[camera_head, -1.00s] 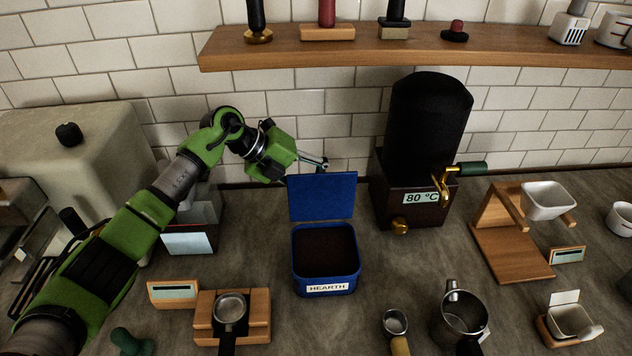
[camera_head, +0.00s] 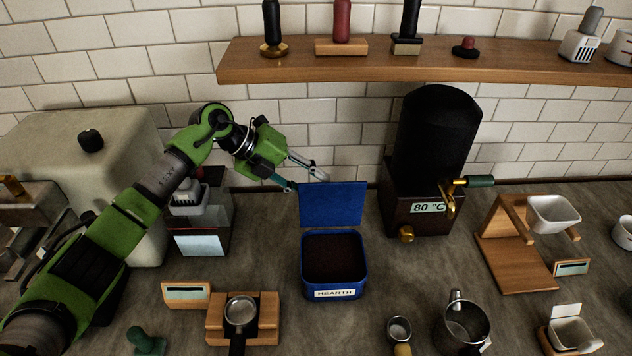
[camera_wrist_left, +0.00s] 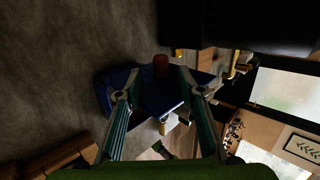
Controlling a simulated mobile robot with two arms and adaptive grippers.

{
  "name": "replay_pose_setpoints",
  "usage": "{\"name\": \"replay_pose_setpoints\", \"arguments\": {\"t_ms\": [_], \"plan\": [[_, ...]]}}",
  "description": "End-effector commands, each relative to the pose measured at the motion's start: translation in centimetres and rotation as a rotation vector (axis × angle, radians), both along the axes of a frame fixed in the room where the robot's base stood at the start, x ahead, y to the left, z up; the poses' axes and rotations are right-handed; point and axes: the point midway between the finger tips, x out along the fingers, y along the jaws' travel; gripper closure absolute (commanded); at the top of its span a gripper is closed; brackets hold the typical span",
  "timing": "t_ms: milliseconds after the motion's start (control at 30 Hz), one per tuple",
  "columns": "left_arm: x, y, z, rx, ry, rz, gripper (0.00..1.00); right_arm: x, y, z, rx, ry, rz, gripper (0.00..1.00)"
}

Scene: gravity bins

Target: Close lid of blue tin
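The blue tin (camera_head: 364,282) labelled HEARTH stands on the counter, dark inside. Its blue lid (camera_head: 333,205) is open, standing up at the tin's back edge. My left gripper (camera_head: 306,183) is just behind and above the lid's top left part, fingers spread and nothing held. In the left wrist view my left gripper (camera_wrist_left: 159,94) has its two teal fingers apart, with the blue lid (camera_wrist_left: 157,92) showing between and beyond them. Whether a finger touches the lid, I cannot tell. My right gripper is not in view.
A dark boiler (camera_head: 432,150) with a brass tap and 80 °C display stands right of the lid. A wooden shelf (camera_head: 430,68) runs above. A tamping stand (camera_head: 265,315) is front left of the tin, a steel pitcher (camera_head: 462,325) front right. Bare counter lies around the tin.

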Motion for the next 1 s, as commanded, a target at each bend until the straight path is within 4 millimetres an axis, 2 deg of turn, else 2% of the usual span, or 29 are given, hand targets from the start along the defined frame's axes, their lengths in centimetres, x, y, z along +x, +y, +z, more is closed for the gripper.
{"name": "replay_pose_setpoints", "arguments": {"t_ms": [1000], "plan": [[-1.1,5.1,5.2,-0.001,0.000,0.001,0.65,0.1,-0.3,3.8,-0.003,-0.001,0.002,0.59]]}}
